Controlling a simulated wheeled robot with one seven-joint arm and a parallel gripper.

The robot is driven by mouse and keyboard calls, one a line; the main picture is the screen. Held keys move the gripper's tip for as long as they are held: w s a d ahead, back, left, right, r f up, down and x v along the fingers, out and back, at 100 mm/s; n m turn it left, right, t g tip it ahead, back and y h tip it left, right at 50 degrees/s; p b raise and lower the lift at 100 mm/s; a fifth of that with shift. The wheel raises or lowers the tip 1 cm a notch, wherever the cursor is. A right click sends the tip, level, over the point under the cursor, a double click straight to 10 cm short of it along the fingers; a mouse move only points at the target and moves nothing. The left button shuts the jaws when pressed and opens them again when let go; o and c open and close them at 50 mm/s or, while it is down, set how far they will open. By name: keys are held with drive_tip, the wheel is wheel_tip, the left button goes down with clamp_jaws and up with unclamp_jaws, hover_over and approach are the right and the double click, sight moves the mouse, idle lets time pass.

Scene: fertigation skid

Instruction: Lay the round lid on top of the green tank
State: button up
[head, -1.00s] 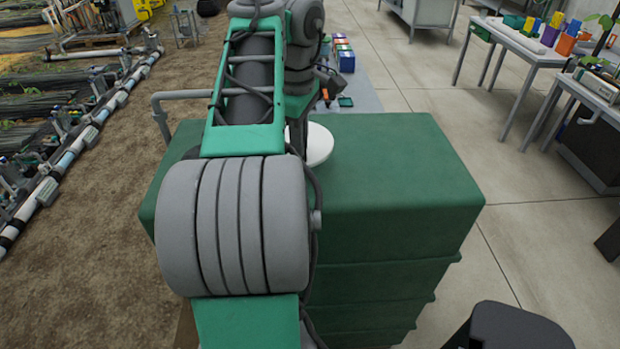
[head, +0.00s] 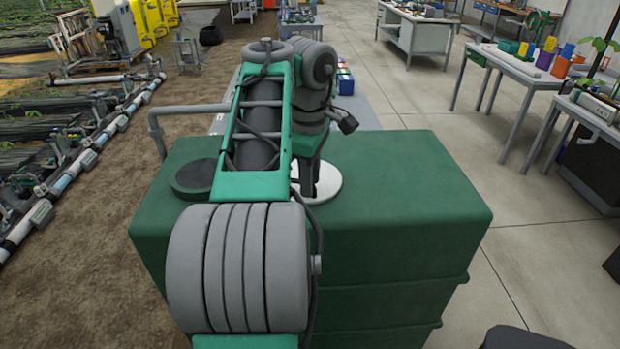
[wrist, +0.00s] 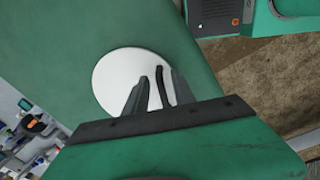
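The round lid (head: 326,184) is a flat white disc over the top of the green tank (head: 410,185), right of my forearm, which covers part of it. In the wrist view the white lid (wrist: 120,75) lies under my gripper's fingers (wrist: 154,76), against the green tank top (wrist: 70,45). The fingers are close together at the lid; the exact grip point is hidden. My gripper (head: 308,182) shows only as a dark shape at the disc in the head view. I cannot tell whether the lid touches the tank top or hangs just above it.
A dark round cap (head: 194,176) sits on the tank top at the left. A grey pipe (head: 155,125) stands beyond the tank's left side. Work tables (head: 520,58) stand to the right, with clear concrete floor between. Soil lies to the left.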

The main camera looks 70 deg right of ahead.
drive_tip(key=shift+r, duration=0.1)
wheel_tip(320, 180, up, 12)
drive_tip(key=p, duration=1)
drive_tip(key=w+a+f+t+h, duration=0.1)
drive_tip(key=w+a+f, duration=0.2)
drive_tip(key=w+a, duration=0.55)
drive_tip(key=w+a+f+h, duration=0.1)
drive_tip(key=w+a+f, duration=0.3)
drive_tip(key=w+a, duration=0.5)
drive_tip(key=a+f+t+y, duration=0.1)
drive_tip(key=a+f, duration=0.2)
drive_tip(key=a, duration=0.7)
drive_tip(key=a+f+t+y, duration=0.1)
drive_tip(key=a+f, duration=0.3)
drive_tip(key=a, duration=0.7)
drive_tip(key=shift+a+f+m+t+y, duration=0.2)
drive_tip(key=shift+m+t+y, duration=0.1)
drive_tip(key=shift+m+t, duration=0.15)
